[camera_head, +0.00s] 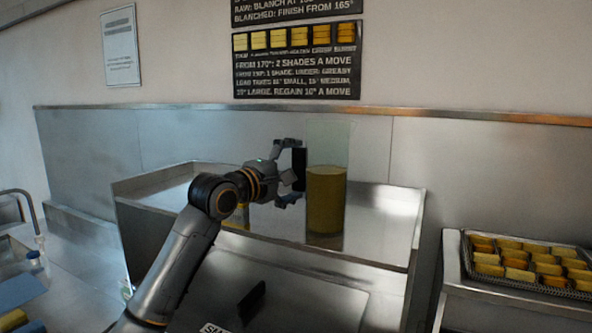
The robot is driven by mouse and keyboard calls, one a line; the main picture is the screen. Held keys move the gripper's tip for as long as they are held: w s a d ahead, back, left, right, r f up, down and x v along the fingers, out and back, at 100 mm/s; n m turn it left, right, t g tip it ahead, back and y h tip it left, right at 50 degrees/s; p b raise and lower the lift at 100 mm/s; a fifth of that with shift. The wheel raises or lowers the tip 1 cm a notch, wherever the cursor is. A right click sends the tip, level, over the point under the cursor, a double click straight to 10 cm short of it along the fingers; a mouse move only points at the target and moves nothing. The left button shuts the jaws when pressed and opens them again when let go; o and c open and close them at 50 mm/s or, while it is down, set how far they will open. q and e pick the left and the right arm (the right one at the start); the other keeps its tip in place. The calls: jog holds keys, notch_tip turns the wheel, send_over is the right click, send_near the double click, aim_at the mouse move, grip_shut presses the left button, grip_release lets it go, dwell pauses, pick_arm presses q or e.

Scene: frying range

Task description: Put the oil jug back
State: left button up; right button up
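The oil jug (327,200) is a tall clear container, a little over half full of golden-brown oil. It looks upright at the metal fryer (385,252), in the middle of the view; I cannot tell exactly what its base rests on. My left gripper (298,174) is just left of the jug, pointing at it. Its fingers are spread apart, with one dark pad beside the jug's left edge. I see no finger closed around the jug, and cannot tell whether they touch. My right gripper is not in view.
A wire basket (528,266) of golden fried pieces sits on a metal counter at the right. A sink tap (32,215) is at the far left. A dark handle-like piece (252,302) stands on the front metal surface. Signs (298,60) hang on the wall.

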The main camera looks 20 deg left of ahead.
pick_arm(q)
jog(key=shift+r, duration=0.15)
jog(key=shift+s+a, duration=0.1)
jog(key=shift+s, duration=0.1)
jog(key=b+v, duration=0.5)
jog(key=v, duration=0.6)
jog(key=shift+s, duration=0.3)
jog(key=shift+a, duration=0.1)
